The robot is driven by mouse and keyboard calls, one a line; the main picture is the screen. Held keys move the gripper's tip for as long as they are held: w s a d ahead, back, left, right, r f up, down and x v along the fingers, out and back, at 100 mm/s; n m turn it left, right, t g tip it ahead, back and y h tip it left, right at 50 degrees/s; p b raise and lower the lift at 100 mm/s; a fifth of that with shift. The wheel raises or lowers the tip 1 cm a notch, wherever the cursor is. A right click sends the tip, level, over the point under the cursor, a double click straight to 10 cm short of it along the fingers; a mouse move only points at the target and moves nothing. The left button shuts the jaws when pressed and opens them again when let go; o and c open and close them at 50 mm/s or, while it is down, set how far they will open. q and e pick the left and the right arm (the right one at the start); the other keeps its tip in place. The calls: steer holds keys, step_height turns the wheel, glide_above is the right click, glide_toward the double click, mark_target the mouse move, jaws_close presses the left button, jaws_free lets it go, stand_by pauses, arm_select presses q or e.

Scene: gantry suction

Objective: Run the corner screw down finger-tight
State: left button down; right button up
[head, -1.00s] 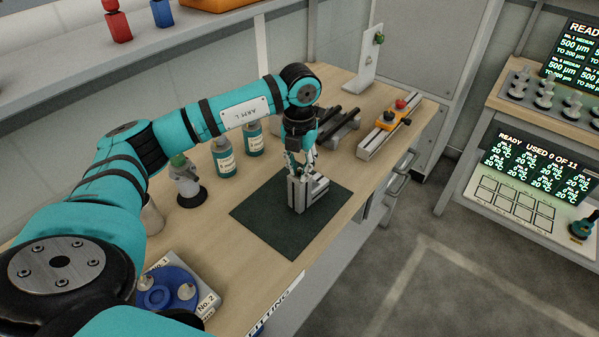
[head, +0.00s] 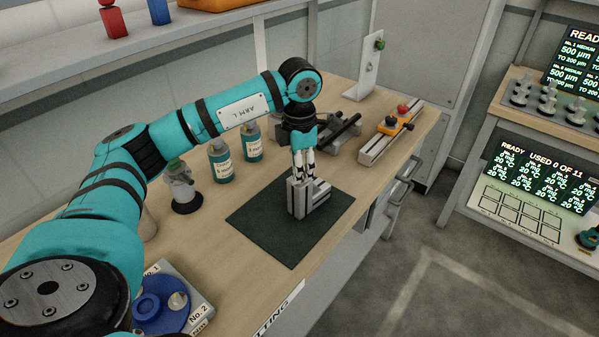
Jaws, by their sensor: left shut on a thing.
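The grey metal corner piece (head: 297,203), made of slotted profile, stands on the dark green mat (head: 262,227) on the bench. My left gripper (head: 304,178) points straight down at the top of the corner piece, its fingertips close together right over it. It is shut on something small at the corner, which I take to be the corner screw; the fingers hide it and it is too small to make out. My right gripper is not in view.
Two teal-labelled bottles (head: 221,162) and a green-capped flask (head: 182,190) stand left of the mat. A rail with an orange clamp (head: 392,126) lies at the back right. A blue round holder (head: 160,300) sits at the front left. The mat's front is clear.

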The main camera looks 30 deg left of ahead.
arm_select(q)
steer(key=shift+m, duration=0.6)
steer(key=c, duration=1.3)
jaws_free()
step_height(320, 180, up, 12)
steer(key=shift+r, duration=0.1)
